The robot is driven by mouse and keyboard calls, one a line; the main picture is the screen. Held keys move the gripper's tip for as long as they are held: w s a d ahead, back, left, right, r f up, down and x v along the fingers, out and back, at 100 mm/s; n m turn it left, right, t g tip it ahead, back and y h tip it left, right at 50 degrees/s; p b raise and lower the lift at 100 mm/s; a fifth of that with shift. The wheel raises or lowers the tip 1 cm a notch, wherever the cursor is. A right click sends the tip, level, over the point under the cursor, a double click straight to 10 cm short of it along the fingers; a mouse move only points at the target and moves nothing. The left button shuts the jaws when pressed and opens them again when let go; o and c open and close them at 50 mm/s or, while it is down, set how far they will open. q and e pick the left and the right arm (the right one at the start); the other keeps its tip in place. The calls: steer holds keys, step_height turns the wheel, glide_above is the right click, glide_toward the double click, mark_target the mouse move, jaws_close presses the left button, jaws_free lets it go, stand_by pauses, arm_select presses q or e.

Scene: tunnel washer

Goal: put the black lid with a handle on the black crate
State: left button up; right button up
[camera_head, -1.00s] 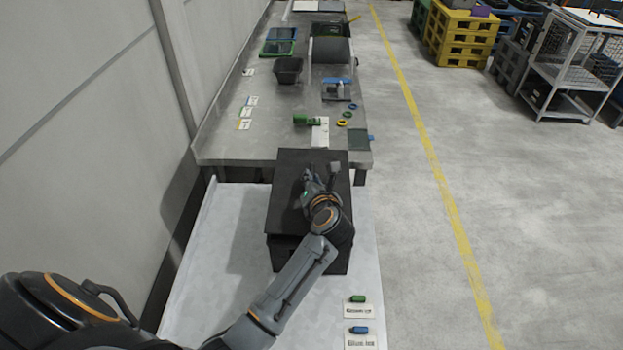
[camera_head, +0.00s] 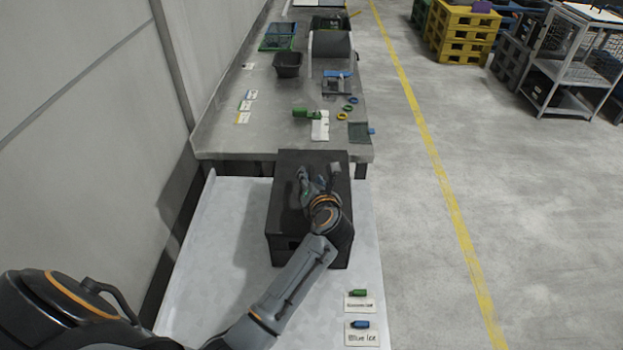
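The black crate (camera_head: 315,256) stands on the white table. A flat black lid (camera_head: 286,166) covers its top and looks roughly lined up with its sides. Whether the lid rests fully on the rim is hard to tell from above. My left gripper (camera_head: 318,182) is over the middle of the lid, with its fingers low at the surface. A small grey block shows beside the fingertips; I cannot tell if it is the handle or a finger part. The gripper and wrist hide the lid's centre and right side. My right gripper is out of view.
A grey bench (camera_head: 226,149) adjoins beyond the crate, with a small black bin (camera_head: 288,64), a green item (camera_head: 304,113) and rings on it. Green (camera_head: 358,293) and blue (camera_head: 360,325) pieces with labels lie at the table's front right. A wall runs along the left.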

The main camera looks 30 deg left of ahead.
arm_select(q)
steer(key=shift+s+d, duration=0.3)
steer(key=v, duration=0.6)
steer(key=shift+s+d+r, duration=0.15)
steer(key=shift+s+r, duration=0.05)
steer(key=shift+s, duration=0.05)
steer(key=shift+f, duration=0.1)
